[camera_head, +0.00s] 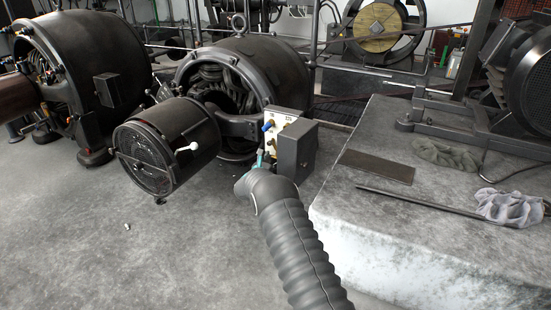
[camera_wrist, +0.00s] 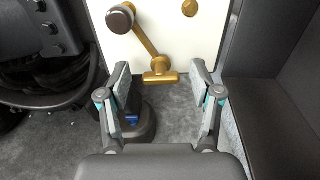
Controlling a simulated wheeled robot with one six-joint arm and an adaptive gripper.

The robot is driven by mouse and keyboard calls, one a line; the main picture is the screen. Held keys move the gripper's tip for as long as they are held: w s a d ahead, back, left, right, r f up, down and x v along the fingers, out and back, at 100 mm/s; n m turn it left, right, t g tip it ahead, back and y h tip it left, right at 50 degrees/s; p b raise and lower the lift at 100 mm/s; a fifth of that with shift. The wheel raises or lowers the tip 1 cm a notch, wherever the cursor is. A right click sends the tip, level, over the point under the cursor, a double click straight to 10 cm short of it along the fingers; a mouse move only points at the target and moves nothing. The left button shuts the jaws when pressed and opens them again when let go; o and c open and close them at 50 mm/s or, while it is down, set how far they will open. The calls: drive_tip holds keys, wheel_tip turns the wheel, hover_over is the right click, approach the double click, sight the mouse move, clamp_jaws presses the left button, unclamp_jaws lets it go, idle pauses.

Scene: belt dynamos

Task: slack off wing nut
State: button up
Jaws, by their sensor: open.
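The brass wing nut (camera_wrist: 160,76) shows in the wrist view at the lower edge of a white panel (camera_wrist: 195,45). A brass lever (camera_wrist: 142,40) with a dark round knob (camera_wrist: 120,19) runs up and left from its pivot. My gripper (camera_wrist: 161,82) is open, one finger on each side of the wing nut, with clear gaps to both. In the head view my gripper (camera_head: 261,161) is just below the panel (camera_head: 285,118), partly hidden by my arm; the wing nut cannot be made out there.
A dark box (camera_head: 298,150) stands close on the panel's right; its wall (camera_wrist: 275,85) is near the right finger. A dynamo (camera_head: 285,70) stands behind and left. A stone plinth (camera_head: 400,215) on the right bears gloves (camera_head: 510,207) and a rod (camera_head: 415,201).

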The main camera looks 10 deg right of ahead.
drive_tip(key=shift+w+d, duration=0.4)
drive_tip(key=shift+w, duration=0.05)
drive_tip(key=c, duration=1.2)
drive_tip(key=shift+o, duration=0.2)
